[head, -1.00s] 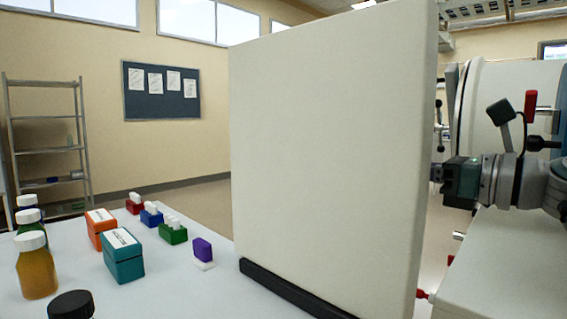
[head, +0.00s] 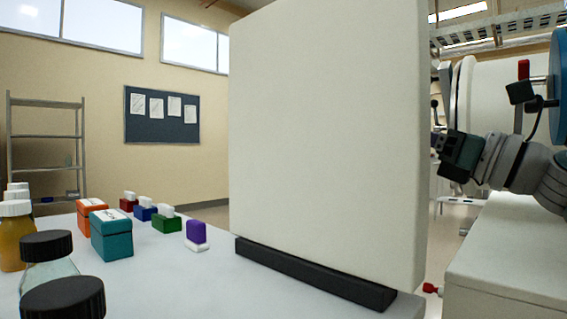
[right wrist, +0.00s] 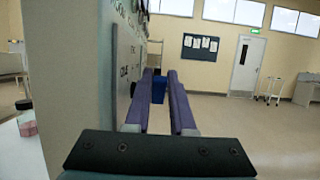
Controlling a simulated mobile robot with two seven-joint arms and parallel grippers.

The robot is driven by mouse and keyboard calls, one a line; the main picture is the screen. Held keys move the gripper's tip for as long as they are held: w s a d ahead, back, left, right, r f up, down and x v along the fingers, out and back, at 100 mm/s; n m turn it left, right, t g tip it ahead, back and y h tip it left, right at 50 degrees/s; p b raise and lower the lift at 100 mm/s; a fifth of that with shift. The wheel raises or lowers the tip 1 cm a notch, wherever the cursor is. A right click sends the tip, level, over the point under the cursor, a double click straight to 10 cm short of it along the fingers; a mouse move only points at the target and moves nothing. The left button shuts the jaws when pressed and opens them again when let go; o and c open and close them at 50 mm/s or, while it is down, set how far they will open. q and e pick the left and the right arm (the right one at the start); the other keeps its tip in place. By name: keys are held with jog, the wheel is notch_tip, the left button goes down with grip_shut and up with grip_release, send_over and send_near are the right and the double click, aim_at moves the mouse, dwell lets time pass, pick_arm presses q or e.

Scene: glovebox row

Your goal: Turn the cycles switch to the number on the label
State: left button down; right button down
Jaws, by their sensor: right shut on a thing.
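A tall white panel (head: 325,150) stands upright on the table in a dark base, its blank side towards my head camera. In the right wrist view its other face (right wrist: 110,40) shows at left, steeply angled, with dark markings I cannot read. My right gripper (right wrist: 160,78) has its two purple fingers beside that face, shut on a small blue switch knob (right wrist: 159,90) between the fingertips. In the head view the right gripper's dark body (head: 462,157) is right of the panel; its fingertips are hidden behind it. The label and its number are not readable. My left gripper is not in view.
On the white table (head: 185,285) left of the panel are a teal box (head: 111,236), an orange box (head: 93,218), small coloured blocks and several bottles. Black-capped bottles (head: 62,298) are nearest. A white bench (head: 510,265) is at right.

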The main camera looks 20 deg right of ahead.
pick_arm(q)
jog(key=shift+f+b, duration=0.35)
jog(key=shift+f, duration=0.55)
pick_arm(e)
jog(key=shift+f, duration=0.1)
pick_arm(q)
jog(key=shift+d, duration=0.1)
pick_arm(e)
jog(key=c, duration=1)
grip_release()
jog(key=shift+c, duration=0.2)
pick_arm(q)
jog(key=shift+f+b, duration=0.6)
jog(key=shift+b, duration=0.05)
pick_arm(e)
jog(key=v, duration=1)
jog(key=shift+o, duration=0.4)
jog(key=shift+w+f, duration=0.1)
